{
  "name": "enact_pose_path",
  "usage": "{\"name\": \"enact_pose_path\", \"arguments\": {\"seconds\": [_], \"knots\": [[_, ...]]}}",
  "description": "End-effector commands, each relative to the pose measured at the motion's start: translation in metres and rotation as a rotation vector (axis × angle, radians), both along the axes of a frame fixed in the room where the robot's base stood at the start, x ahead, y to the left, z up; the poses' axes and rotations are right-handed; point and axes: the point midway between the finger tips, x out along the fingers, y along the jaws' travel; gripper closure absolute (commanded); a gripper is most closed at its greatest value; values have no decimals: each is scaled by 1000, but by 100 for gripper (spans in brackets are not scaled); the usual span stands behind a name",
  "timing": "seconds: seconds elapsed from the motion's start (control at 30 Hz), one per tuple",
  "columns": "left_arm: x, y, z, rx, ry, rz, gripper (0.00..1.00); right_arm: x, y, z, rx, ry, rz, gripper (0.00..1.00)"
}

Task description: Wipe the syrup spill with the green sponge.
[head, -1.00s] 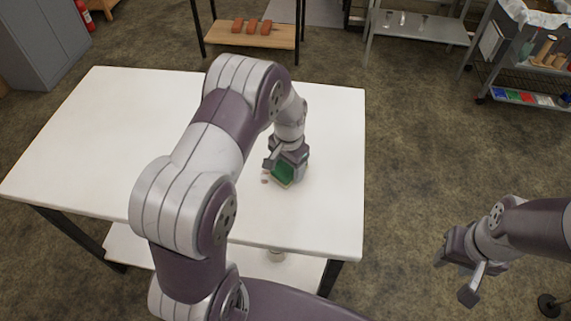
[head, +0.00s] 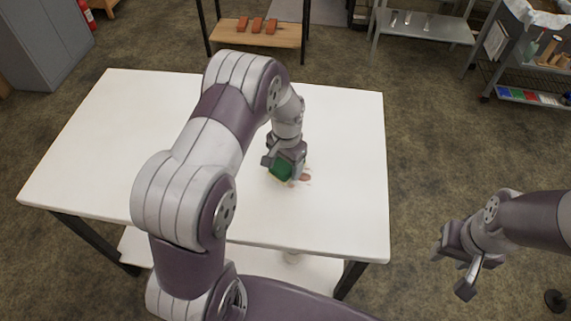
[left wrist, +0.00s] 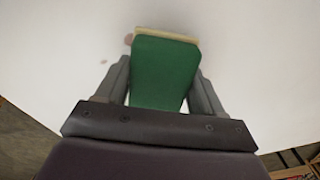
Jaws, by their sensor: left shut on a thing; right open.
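My left gripper (head: 284,163) is shut on the green sponge (head: 279,172) at the right part of the white table. In the left wrist view the sponge (left wrist: 163,72) sits between both fingers, with a pale yellowish layer along its far edge. The syrup spill (head: 304,177) shows as a small brownish smear just right of the sponge. A small brownish spot of the spill (left wrist: 128,39) also shows left of the sponge in the left wrist view. I cannot tell whether the sponge touches the table. My right gripper (head: 457,268) is open and empty, off the table's right side.
The white table (head: 345,130) is otherwise bare, with a lower shelf (head: 268,259). Behind it, a wooden shelf (head: 285,37) holds reddish-brown blocks. A metal shelf (head: 425,28) and a stocked rack (head: 525,75) stand at the back right. Grey cabinets (head: 45,45) stand at the left.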

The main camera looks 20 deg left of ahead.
Motion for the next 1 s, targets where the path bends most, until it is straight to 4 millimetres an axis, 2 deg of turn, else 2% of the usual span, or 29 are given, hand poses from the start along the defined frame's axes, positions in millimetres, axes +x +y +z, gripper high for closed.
{"name": "enact_pose_path", "arguments": {"seconds": [0.03,0.6,1.0], "knots": [[1,-1,9,-1,-2,0,61,0,0,9,0,0,0,57],[6,-5,60,0,-2,2,61,0,0,51,0,0,0,57],[6,-6,63,-1,-2,2,61,0,0,53,0,0,0,57]]}}
